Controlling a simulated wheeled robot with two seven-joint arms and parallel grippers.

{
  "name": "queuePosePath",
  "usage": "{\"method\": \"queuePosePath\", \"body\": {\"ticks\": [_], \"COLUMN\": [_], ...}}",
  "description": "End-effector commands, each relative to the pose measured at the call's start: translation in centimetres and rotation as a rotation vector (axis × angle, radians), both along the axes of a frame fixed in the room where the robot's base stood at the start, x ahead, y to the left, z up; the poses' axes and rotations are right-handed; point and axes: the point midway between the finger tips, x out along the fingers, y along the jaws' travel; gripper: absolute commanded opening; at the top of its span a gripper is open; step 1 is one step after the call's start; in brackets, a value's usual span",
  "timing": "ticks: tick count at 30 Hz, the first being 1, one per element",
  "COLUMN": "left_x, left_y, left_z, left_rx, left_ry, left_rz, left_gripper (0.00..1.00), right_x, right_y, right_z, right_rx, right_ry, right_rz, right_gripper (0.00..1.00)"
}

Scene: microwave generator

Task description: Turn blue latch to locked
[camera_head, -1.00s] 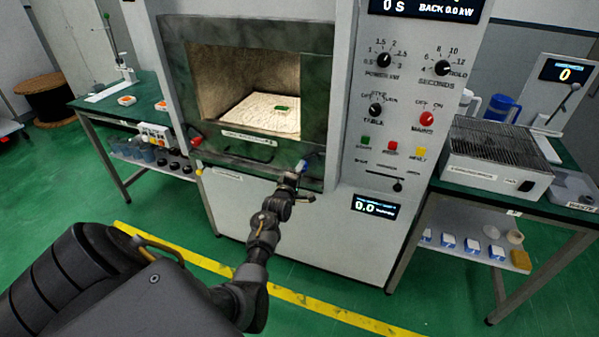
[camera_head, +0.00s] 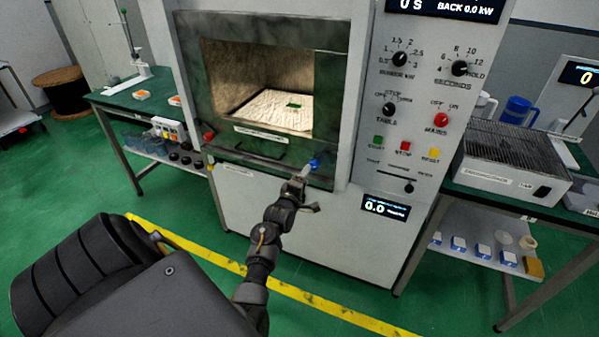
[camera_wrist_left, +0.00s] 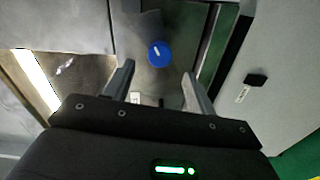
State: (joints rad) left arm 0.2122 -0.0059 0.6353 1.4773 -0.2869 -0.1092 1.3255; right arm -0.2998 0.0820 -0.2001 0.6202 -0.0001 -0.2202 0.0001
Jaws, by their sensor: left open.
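The blue latch (camera_head: 315,161) is a small round knob at the lower right of the microwave's door frame. My left gripper (camera_head: 305,182) is just below and left of the latch in the head view. In the left wrist view my left gripper (camera_wrist_left: 158,85) is open and empty, with the latch ahead of its fingertips, a little above the gap. No contact shows. My right gripper is not in view.
A red knob (camera_head: 209,136) sits at the lower left of the door frame. The control panel (camera_head: 420,100) with dials and buttons stands to the right. A slider (camera_head: 408,188) lies below its buttons. Side tables flank the generator. A yellow line (camera_head: 290,290) crosses the green floor.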

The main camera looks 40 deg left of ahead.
Motion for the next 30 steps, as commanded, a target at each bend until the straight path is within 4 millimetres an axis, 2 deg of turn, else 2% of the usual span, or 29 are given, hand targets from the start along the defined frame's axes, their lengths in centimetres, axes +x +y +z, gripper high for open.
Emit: {"method": "queuePosePath", "body": {"ticks": [4,10,30], "left_x": [-2.8,-4.9,-5.3], "left_y": [-1.0,-1.7,-1.8], "left_z": [-0.1,0.0,0.0], "left_rx": [0.001,0.000,0.003], "left_ry": [0.001,0.000,0.001], "left_rz": [0.001,0.000,0.000], "left_gripper": [0.56,0.56,0.56], "right_x": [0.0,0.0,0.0], "right_y": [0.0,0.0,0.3], "right_z": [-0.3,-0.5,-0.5], "right_rx": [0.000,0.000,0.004], "right_ry": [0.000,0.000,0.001], "right_rz": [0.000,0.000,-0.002], "right_gripper": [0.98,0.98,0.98]}}
